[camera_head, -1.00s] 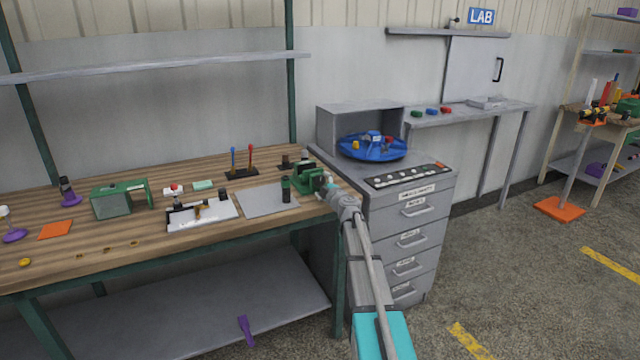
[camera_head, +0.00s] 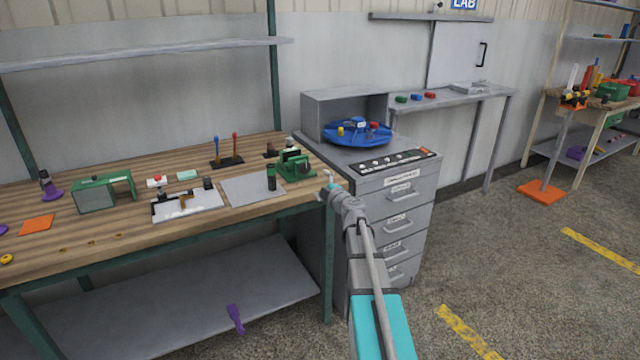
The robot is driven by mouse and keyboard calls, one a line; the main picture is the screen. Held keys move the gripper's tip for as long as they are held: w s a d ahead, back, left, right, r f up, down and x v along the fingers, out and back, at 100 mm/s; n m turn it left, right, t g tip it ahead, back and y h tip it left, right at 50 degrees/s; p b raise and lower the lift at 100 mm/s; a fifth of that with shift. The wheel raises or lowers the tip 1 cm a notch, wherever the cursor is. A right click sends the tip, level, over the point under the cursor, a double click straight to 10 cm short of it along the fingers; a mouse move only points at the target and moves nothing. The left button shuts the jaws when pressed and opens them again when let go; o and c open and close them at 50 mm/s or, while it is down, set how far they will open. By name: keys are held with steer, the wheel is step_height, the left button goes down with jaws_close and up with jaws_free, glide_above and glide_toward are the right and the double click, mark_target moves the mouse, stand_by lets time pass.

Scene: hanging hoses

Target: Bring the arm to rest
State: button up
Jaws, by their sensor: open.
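My arm reaches up from the bottom of the view, and my gripper (camera_head: 326,181) is at the right front corner of the wooden workbench (camera_head: 110,240). Its fingers are small in the picture; it is open and I see nothing held in it. A green device (camera_head: 297,167) stands on the bench just left of and behind my gripper, with a gap showing between them. A dark green cylinder (camera_head: 271,178) stands upright on a grey mat (camera_head: 248,192) further left.
A grey drawer cabinet (camera_head: 398,222) with a blue round tray (camera_head: 358,136) stands right of the bench, close to my arm. A purple object (camera_head: 235,318) lies on the lower shelf. An orange-based stand (camera_head: 541,192) is at the right. The floor between is clear.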

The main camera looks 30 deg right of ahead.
steer(key=shift+a, duration=0.1)
stand_by(0.3)
steer(key=s+a+f+m+g+y, duration=0.1)
steer(key=s+a+f+g+y, duration=0.3)
steer(key=a, duration=0.7)
steer(key=s+a+f+m+g+y, duration=0.2)
steer(key=s+a+f+g, duration=0.35)
steer(key=a, duration=0.65)
steer(key=s+a+f+m+g+h, duration=0.25)
steer(key=s+f+m+g, duration=0.2)
steer(key=s, duration=0.45)
steer(key=s+a+f+m+g+h, duration=0.2)
steer(key=s+f+m+g+h, duration=0.3)
steer(key=s, duration=0.5)
step_height(320, 180, up, 22)
steer(key=m+t+p, duration=0.1)
steer(key=p, duration=2.1)
steer(key=shift+s+d+r+y, duration=0.25)
steer(key=shift+d+y, duration=0.05)
steer(key=shift+y, duration=0.15)
